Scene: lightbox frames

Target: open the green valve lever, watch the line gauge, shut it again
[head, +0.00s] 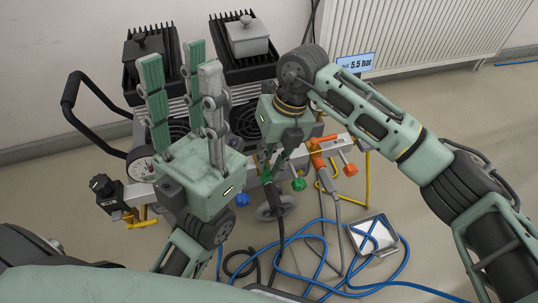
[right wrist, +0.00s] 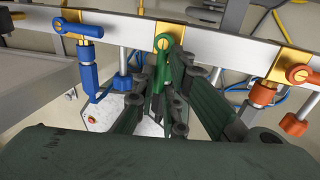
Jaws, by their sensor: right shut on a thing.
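The green valve lever (right wrist: 157,78) hangs down from its brass valve block on the pale manifold bar, in the right wrist view. My right gripper (right wrist: 159,98) is shut on it, with fingers on both sides. In the head view my right gripper (head: 273,165) reaches down at the bar and mostly hides the lever. My left gripper (head: 182,68) is raised, fingers upward, open and empty in front of the machine.
A blue lever (right wrist: 82,29) and an orange lever (right wrist: 299,74) flank the green one on the bar. Blue hoses (head: 318,258) and a small tray (head: 390,238) lie on the floor. A radiator (head: 425,38) stands behind, near a sign (head: 355,64) reading 5.5 bar.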

